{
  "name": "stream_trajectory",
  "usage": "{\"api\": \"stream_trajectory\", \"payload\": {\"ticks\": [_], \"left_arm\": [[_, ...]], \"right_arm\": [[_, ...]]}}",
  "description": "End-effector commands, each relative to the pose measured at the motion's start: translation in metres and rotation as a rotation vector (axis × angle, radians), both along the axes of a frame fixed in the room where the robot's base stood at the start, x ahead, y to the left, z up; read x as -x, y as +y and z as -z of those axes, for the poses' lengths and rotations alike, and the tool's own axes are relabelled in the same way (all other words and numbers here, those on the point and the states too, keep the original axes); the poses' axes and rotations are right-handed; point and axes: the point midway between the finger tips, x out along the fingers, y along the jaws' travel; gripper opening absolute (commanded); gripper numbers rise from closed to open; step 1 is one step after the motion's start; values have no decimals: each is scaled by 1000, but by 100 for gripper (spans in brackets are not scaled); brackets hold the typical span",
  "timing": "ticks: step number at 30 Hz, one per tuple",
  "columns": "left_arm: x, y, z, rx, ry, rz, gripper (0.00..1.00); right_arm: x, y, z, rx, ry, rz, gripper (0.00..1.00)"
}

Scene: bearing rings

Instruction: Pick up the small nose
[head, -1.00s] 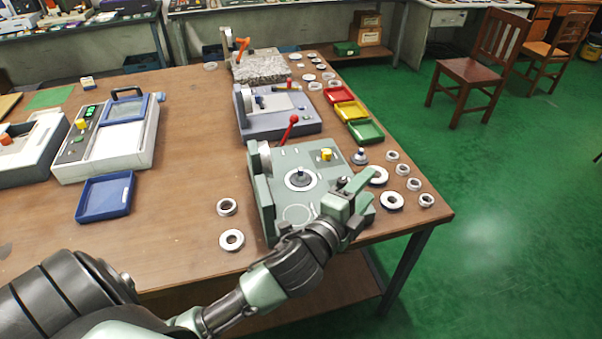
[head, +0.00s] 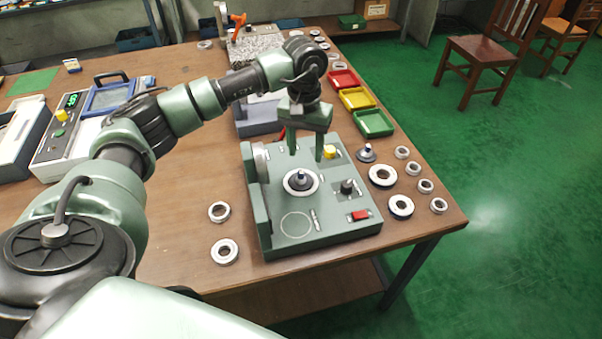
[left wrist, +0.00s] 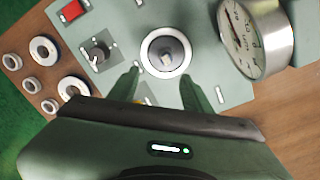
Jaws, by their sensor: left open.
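A small grey nose with a dark bluish tip (head: 300,178) stands in the pale ring on the green test device (head: 335,231). In the left wrist view the nose (left wrist: 168,54) is at the top centre, just beyond the gap between my fingers. A second cone-shaped piece (head: 366,152) stands on the table right of the device; I cannot tell for certain which of the two is meant. My left gripper (head: 306,150) is open and empty, pointing down above the device's back part, apart from the nose. My right gripper is not in view.
A round gauge (left wrist: 252,38) stands at the device's side. Several bearing rings (head: 382,175) lie right of the device, and two rings (head: 224,251) lie on its left. Red, yellow and green trays (head: 374,123) stand behind. A yellow knob (head: 330,152) is close to one finger.

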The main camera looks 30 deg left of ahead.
Motion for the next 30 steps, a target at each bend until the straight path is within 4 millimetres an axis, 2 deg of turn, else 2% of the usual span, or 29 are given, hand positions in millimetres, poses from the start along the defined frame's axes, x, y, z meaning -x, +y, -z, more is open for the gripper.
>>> {"api": "stream_trajectory", "payload": {"ticks": [3,11,14,18,26,27,30], "left_arm": [[2,8,7,-27,14,6,49],[9,6,36,-23,14,7,49],[15,5,51,-22,15,7,49],[13,5,70,-21,11,6,49],[13,5,75,-20,9,7,49],[13,4,75,-20,9,7,46],[13,4,75,-20,9,7,18]], "right_arm": [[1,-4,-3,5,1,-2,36],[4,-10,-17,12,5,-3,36],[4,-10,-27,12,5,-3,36],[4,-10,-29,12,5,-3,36],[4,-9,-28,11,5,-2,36],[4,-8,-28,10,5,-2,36],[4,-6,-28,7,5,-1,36]]}}
